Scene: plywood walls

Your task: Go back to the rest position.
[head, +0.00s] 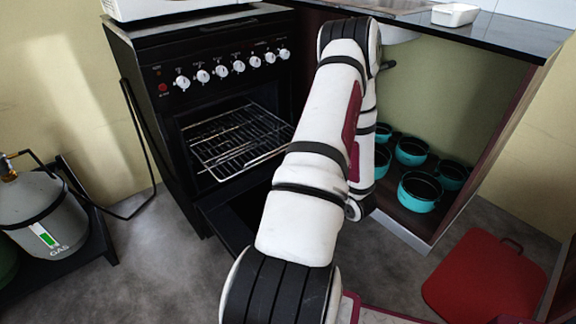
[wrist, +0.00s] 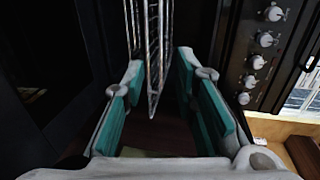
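My gripper (wrist: 160,68) is open in the wrist view, its two teal-padded fingers set apart. The wire oven rack (wrist: 154,45) shows between and beyond the fingertips; I cannot tell how near it is, and nothing is clearly held. My gripper is hidden behind the arm there.
The black stove (head: 225,52) has its oven door down and the rack (head: 235,140) showing. Teal pots (head: 418,192) stand in the open cabinet at right. Grey floor (head: 150,260) is clear at front left.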

